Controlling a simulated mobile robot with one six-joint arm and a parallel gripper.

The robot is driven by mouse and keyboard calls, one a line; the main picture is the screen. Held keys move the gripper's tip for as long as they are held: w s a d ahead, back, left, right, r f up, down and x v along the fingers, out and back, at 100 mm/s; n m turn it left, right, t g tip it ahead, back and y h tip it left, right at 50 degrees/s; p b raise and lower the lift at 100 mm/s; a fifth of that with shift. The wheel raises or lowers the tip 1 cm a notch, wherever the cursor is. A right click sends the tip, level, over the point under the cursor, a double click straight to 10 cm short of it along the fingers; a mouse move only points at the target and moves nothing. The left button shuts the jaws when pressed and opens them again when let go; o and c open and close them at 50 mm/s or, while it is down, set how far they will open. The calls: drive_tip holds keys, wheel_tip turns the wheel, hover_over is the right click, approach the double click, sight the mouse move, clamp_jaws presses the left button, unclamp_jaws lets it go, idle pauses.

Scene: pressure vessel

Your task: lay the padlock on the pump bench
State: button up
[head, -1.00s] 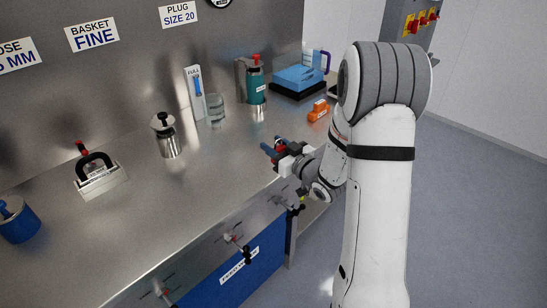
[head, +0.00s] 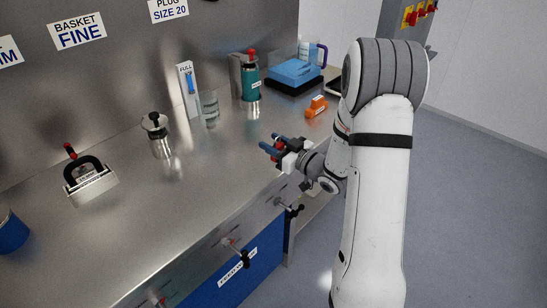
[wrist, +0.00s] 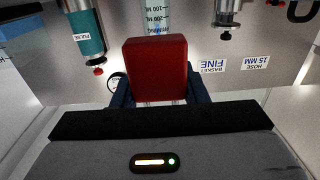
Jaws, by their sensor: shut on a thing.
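The padlock (wrist: 155,68) is a red block, large in the middle of the wrist view. My gripper (wrist: 158,92) is shut on it, with a dark blue finger on each side. In the head view my gripper (head: 270,147) is over the front edge of the steel bench (head: 205,185), right of centre, and only a little red of the padlock shows between the fingers. The padlock looks held clear of the bench top; the exact gap cannot be told. No label in view names this bench as the pump bench.
On the bench stand a steel canister (head: 160,140), a glass beaker (head: 210,108), a teal bottle (head: 251,80), an orange object (head: 316,107) and a blue device (head: 294,72). A black-handled block (head: 90,182) is at left. Valve handles (head: 238,250) stick out in front. The middle bench top is clear.

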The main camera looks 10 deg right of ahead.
drive_tip(key=shift+s+f, duration=0.1)
drive_tip(key=shift+f, duration=2)
drive_tip(key=shift+f+b, duration=0.3)
drive_tip(key=shift+b, duration=0.15)
drive_tip(key=o, duration=1.1)
drive_tip(key=shift+r, duration=0.1)
drive_tip(key=shift+r+p, duration=0.15)
drive_tip(key=shift+p, duration=0.6)
